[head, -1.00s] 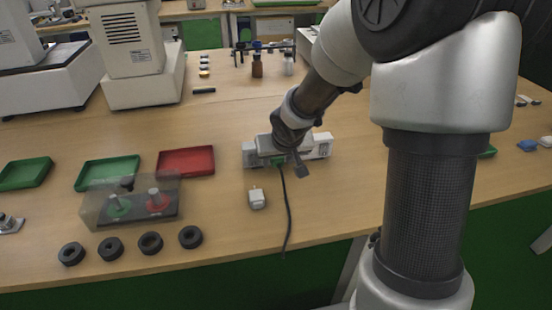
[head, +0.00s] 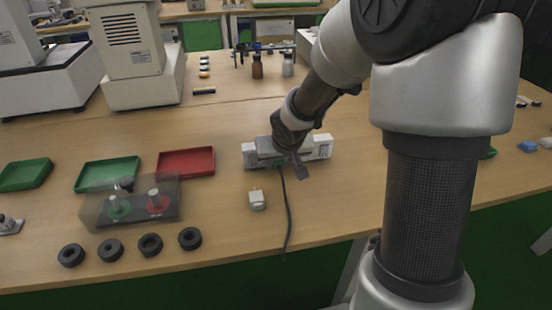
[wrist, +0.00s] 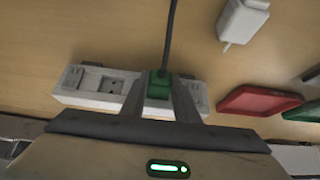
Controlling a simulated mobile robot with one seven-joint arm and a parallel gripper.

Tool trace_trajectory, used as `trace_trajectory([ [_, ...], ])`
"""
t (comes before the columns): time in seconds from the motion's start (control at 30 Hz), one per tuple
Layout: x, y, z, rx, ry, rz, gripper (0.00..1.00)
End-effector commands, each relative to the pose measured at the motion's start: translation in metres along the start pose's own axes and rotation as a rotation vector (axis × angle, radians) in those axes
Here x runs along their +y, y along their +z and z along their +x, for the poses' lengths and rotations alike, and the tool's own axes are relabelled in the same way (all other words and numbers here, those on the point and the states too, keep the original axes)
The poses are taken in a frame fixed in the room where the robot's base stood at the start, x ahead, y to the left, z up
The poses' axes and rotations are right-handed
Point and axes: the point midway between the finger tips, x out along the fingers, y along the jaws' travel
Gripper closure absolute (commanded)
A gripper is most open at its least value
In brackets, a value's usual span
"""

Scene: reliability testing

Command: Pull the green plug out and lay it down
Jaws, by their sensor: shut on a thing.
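The green plug (wrist: 159,86) sits between the two fingers of my gripper (wrist: 158,80) in the wrist view, and the gripper is shut on it. A dark cord (wrist: 169,40) runs from the plug. A white socket strip (wrist: 92,87) lies behind the plug, with an open socket to its left. In the head view my gripper (head: 288,148) is over the middle of the strip (head: 322,148), and the plug (head: 279,163) shows only as a small dark green patch. The fingers and plug body hide the plug's pins, so I cannot tell whether they are in a socket.
A white adapter (head: 257,200) lies in front of the strip. A red tray (head: 187,163), a green tray (head: 108,174) and a clear box (head: 130,205) with knobs stand to the left. Several black rings (head: 150,244) line the front edge. The table right of the adapter is mostly clear.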

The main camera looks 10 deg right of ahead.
Motion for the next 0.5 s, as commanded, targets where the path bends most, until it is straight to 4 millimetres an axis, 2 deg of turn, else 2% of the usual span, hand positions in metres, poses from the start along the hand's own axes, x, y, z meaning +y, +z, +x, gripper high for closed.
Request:
trace_trajectory([
  [0.5,0.000,0.014,-0.009,-0.002,0.001,0.000,1.00],
])
